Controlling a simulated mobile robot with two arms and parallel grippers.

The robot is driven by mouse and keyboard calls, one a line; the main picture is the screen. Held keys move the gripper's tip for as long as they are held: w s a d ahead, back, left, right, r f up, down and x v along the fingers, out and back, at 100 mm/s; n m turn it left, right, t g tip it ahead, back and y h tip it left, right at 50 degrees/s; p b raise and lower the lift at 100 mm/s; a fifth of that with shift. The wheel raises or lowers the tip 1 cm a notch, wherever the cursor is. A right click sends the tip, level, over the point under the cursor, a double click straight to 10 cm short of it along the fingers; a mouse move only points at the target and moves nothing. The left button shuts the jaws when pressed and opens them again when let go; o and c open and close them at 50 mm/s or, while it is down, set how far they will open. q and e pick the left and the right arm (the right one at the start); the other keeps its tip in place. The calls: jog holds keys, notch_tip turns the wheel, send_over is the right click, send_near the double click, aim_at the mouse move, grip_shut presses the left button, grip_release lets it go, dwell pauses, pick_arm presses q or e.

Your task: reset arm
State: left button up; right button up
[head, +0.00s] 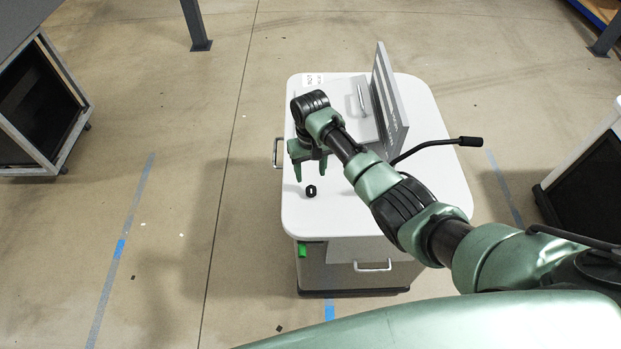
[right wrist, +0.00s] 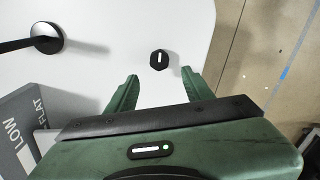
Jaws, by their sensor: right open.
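My right gripper (head: 310,176) hangs over the white top of the cart, pointing down, with its green fingers apart and nothing between them. In the right wrist view its two fingertips (right wrist: 160,75) are spread. A small black hexagonal piece (head: 310,190) with a pale slot lies on the white top, just beyond the fingertips. It also shows in the right wrist view (right wrist: 158,60), ahead of the gap and apart from both fingers. My right arm reaches in from the lower right, bent at the elbow. My left gripper is in neither view.
A grey upright panel (head: 390,98) stands on the cart (head: 292,215), right of the gripper; its lettering shows in the right wrist view (right wrist: 22,125). A black bent rod (head: 440,143) extends over the cart's right side. Dark cabinets (head: 40,105) stand left and right. Floor left of the cart is clear.

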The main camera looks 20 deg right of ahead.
jog(key=shift+r, duration=0.5)
